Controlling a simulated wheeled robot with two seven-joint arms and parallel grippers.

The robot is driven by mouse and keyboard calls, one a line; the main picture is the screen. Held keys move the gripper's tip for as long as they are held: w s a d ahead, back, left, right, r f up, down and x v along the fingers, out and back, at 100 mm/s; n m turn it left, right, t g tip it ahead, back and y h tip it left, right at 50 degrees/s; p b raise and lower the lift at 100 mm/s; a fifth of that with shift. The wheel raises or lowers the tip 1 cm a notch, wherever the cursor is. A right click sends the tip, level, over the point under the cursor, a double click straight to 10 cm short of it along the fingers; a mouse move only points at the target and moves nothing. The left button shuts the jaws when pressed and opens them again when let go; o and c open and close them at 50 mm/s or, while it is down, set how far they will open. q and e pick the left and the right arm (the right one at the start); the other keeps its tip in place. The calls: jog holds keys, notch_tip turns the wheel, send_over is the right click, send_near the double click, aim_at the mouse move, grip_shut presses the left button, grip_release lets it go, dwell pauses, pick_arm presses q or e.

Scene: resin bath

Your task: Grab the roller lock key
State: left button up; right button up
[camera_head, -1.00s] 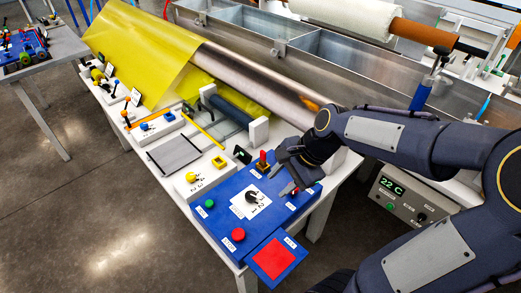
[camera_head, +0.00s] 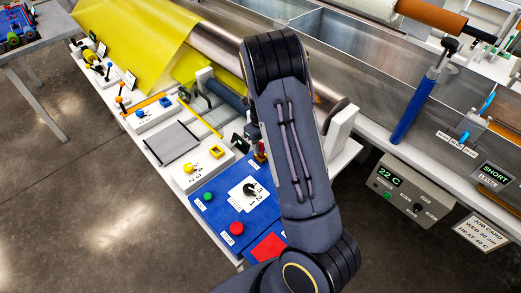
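A blue control panel (camera_head: 213,207) lies on the near end of the white bench. It has a black rotary switch (camera_head: 250,189) on a white numbered plate, a green button (camera_head: 208,196), a red button (camera_head: 236,228) and a red square (camera_head: 268,247). A small upright red piece (camera_head: 261,148), possibly the roller lock key, shows at the panel's back edge, partly behind my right arm. My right arm crosses the middle of the view and covers the panel's right side. A grey part (camera_head: 251,134), perhaps of my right gripper, shows beside it; the fingers are hidden. My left gripper is not in view.
A steel roller (camera_head: 222,45) with yellow film (camera_head: 130,45) lies behind the bench controls. Metal troughs fill the back. Bare floor shows at left.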

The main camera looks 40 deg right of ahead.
aim_at(261, 152)
notch_tip(261, 152, down, 3)
jog(key=shift+w+f, duration=0.15)
jog(key=shift+c, duration=0.2)
grip_shut()
